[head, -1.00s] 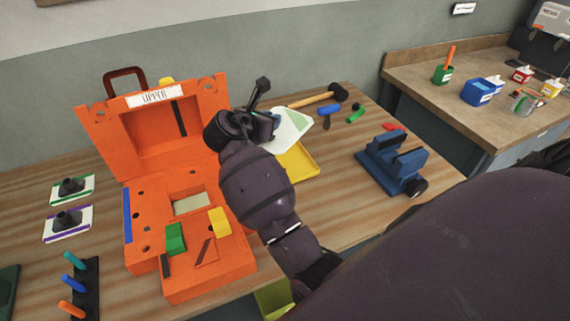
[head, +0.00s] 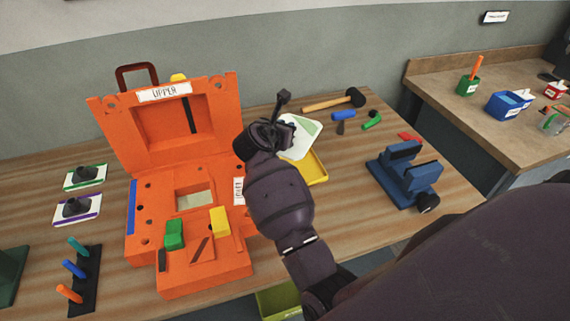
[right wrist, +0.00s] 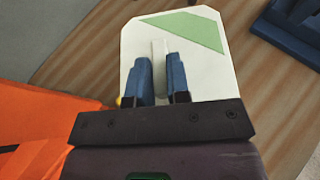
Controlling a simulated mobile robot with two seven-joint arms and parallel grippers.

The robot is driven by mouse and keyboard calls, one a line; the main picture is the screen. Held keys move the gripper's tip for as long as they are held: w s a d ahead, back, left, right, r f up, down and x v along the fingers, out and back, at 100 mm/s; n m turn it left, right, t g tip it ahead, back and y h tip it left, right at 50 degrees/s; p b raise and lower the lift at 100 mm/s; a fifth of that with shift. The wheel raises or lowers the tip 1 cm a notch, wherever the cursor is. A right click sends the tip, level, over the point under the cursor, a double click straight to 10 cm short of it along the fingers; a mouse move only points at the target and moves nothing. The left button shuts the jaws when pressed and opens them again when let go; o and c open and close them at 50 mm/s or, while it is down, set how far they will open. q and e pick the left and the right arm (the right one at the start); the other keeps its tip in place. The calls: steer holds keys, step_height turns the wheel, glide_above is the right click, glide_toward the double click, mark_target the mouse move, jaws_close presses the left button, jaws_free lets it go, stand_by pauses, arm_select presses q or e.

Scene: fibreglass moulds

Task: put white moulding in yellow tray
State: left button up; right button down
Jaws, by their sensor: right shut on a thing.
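The white moulding (head: 302,140) is a flat white plate with a pale green patch and an upright tab. My right gripper (right wrist: 160,75) is shut on its tab, as the right wrist view shows, where the moulding (right wrist: 220,78) fills the upper middle. In the head view my right gripper (head: 280,130) and arm hide part of the moulding. The yellow tray (head: 318,173) lies on the bench, partly hidden behind the arm and moulding. The moulding appears over the tray's far part; the gap between them is unclear. My left gripper is not in view.
An open orange mould (head: 150,220) stands left of my right arm, its lid upright. A blue vise (head: 405,178) stands to the right. A mallet (head: 335,101) and small tools lie behind the tray. White plates with dark knobs (head: 78,209) lie at left.

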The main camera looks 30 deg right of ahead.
step_height(320, 180, down, 8)
steer(key=shift+b, duration=0.35)
step_height(320, 180, down, 4)
steer(key=shift+f+b, duration=0.1)
steer(key=shift+b, duration=0.25)
steer(key=shift+f, duration=0.3)
steer(key=shift+f, duration=0.15)
steer(key=c, duration=1.1)
jaws_free()
steer(key=shift+r, duration=0.2)
